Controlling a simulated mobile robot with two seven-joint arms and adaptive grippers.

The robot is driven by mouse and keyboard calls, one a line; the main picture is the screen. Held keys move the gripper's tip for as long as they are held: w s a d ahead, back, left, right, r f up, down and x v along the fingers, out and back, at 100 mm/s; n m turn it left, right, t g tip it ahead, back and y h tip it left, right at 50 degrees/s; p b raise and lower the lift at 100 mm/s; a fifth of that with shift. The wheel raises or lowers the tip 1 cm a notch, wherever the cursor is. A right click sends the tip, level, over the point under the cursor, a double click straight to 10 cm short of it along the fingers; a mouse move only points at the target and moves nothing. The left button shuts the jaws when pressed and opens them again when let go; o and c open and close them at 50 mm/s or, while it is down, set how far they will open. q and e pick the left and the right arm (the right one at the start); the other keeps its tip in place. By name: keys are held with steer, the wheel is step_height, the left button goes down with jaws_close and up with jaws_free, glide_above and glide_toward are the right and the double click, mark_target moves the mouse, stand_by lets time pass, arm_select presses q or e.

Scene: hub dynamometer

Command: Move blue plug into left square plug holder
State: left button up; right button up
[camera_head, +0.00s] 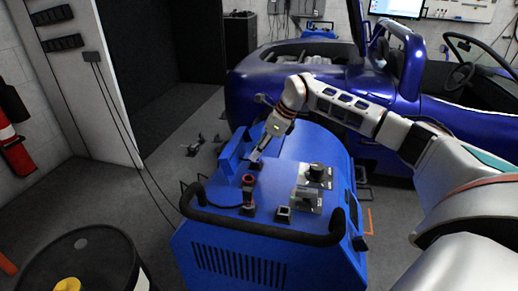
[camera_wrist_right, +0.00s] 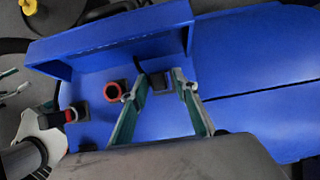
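My right gripper (camera_head: 257,157) reaches down to the blue machine's top from the upper right. In the right wrist view its two teal fingers (camera_wrist_right: 157,88) are apart, on either side of a dark square piece (camera_wrist_right: 161,82). I cannot tell whether this is an empty holder or has the plug in it. A red round-topped plug (camera_head: 248,186) stands beside it, also visible in the right wrist view (camera_wrist_right: 113,92). A dark square holder (camera_head: 283,213) sits nearer the front handle. I cannot make out a separate blue plug. My left gripper is not in view.
The blue machine (camera_head: 220,225) has a black front handle (camera_head: 265,232). A knob panel (camera_head: 316,174) and a metal box (camera_head: 306,199) are on its right. A raised blue panel (camera_head: 232,150) stands left of my gripper. A drum (camera_head: 85,262) is at front left; a blue car is behind.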

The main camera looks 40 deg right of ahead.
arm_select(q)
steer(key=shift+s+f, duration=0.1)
arm_select(e)
jaws_close()
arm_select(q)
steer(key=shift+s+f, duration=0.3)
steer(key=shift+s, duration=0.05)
arm_select(e)
steer(key=shift+r, duration=0.1)
steer(key=shift+r+p, duration=0.4)
steer(key=shift+r, duration=0.2)
steer(key=shift+r+p, duration=0.35)
steer(key=shift+r, duration=0.1)
steer(key=shift+r+p, duration=0.3)
steer(key=shift+r, duration=0.1)
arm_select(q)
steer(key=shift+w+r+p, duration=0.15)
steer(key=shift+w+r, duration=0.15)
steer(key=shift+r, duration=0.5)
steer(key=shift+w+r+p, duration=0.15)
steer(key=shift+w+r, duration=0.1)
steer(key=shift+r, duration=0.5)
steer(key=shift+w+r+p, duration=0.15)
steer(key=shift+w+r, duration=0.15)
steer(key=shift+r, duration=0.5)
arm_select(e)
steer(key=shift+r, duration=0.6)
